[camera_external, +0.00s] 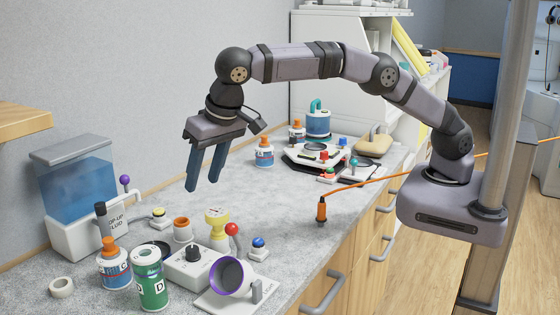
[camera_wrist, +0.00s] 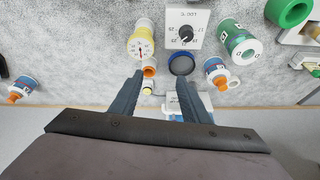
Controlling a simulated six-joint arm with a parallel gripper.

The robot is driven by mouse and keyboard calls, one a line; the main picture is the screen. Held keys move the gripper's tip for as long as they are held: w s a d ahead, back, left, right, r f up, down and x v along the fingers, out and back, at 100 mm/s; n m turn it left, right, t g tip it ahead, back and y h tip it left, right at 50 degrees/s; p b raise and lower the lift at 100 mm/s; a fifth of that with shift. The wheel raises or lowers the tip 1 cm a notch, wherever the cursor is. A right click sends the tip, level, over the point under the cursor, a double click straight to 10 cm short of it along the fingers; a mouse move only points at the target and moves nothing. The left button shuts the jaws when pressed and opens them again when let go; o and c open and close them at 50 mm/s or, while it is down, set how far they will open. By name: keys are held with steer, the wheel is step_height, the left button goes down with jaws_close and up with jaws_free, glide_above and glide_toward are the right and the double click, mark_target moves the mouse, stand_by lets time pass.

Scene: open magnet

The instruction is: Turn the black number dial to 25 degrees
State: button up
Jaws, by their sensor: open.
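The black number dial (camera_external: 193,253) sits on top of a small white box (camera_external: 178,266) near the front of the grey counter. In the wrist view, the dial (camera_wrist: 186,34) is at top centre, on the white box (camera_wrist: 185,14) with small numbers around it. The numbers are too small to read surely, and I cannot tell the pointer's setting. My gripper (camera_external: 205,188) is open and empty, high above the counter, behind the dial in the external view. In the wrist view, its two fingers (camera_wrist: 160,80) point towards the dial but stay well short of it.
A yellow gauge (camera_wrist: 141,44), a green can (camera_wrist: 238,42) and a dark disc with blue rim (camera_wrist: 181,65) surround the box. A red-knobbed lever (camera_external: 232,230) and purple-rimmed cup (camera_external: 228,276) stand close right of it. Mid-counter is fairly clear.

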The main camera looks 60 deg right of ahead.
mark_target(193, 248)
steer(key=s+a+f+n+y, duration=0.2)
steer(key=a+f+n+y, duration=0.1)
steer(key=f+n, duration=0.4)
steer(key=n, duration=0.2)
steer(key=shift+s+a+n+g, duration=0.3)
steer(key=shift+s+a+g, duration=0.1)
steer(key=shift+f, duration=0.1)
steer(key=shift+p+x, duration=1.55)
steer(key=shift+x, duration=2.05)
steer(key=c, duration=1.1)
